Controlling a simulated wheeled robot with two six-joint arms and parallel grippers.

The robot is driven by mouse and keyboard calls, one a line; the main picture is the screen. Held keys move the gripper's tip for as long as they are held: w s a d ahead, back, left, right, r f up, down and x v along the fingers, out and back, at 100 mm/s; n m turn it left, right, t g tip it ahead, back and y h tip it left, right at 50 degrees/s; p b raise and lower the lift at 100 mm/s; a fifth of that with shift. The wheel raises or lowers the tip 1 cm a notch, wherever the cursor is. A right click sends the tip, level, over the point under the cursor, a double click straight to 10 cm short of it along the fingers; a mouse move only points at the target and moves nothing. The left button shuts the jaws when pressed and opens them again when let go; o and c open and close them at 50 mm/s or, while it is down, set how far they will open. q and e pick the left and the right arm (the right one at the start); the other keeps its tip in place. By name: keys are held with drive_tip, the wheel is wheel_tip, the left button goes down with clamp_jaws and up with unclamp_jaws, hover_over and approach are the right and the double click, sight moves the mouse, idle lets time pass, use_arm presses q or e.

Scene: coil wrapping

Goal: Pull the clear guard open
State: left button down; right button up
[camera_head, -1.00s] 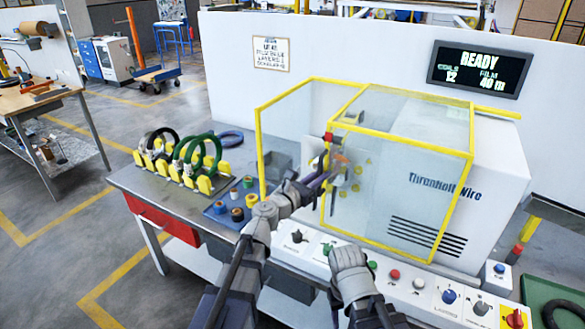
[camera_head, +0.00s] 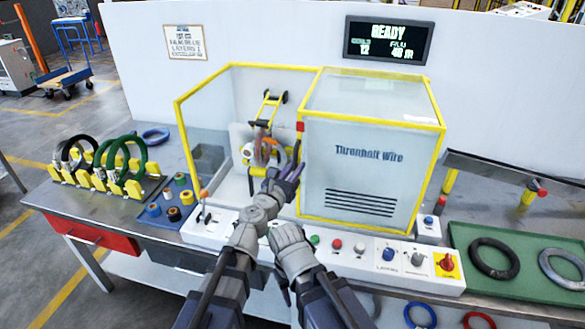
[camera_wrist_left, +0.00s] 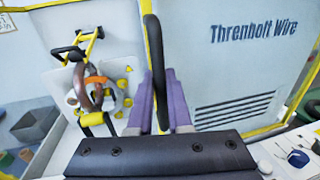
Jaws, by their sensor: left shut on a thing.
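The clear guard (camera_head: 372,95) has a yellow frame and stands at the right, over the white machine body lettered "Threnholt Wire". Its black upright handle (camera_wrist_left: 155,65) is at its left edge. My left gripper (camera_head: 288,178) has purple fingers and is shut on this handle; the left wrist view shows the fingers (camera_wrist_left: 162,92) on either side of it. Left of the guard, the winding head (camera_head: 264,150) with a brownish coil is uncovered from the front. My right arm (camera_head: 290,250) is low in front of the control panel; its fingers cannot be made out.
A yellow-edged clear side panel (camera_head: 205,140) stands left of the winding head. The control panel (camera_head: 350,258) with knobs and buttons runs along the front. A coil rack (camera_head: 100,175) and a blue tray of rolls (camera_head: 172,212) are left; a green tray (camera_head: 515,275) with coils is right.

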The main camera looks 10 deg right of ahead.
use_arm(q)
drive_tip(key=c, duration=0.8)
unclamp_jaws()
drive_tip(key=shift+c, duration=0.2)
drive_tip(key=v, duration=0.7)
drive_tip(key=shift+s+a, duration=0.2)
drive_tip(key=shift+s, duration=0.1)
use_arm(e)
drive_tip(key=shift+s+a, duration=0.35)
drive_tip(key=shift+s, duration=0.55)
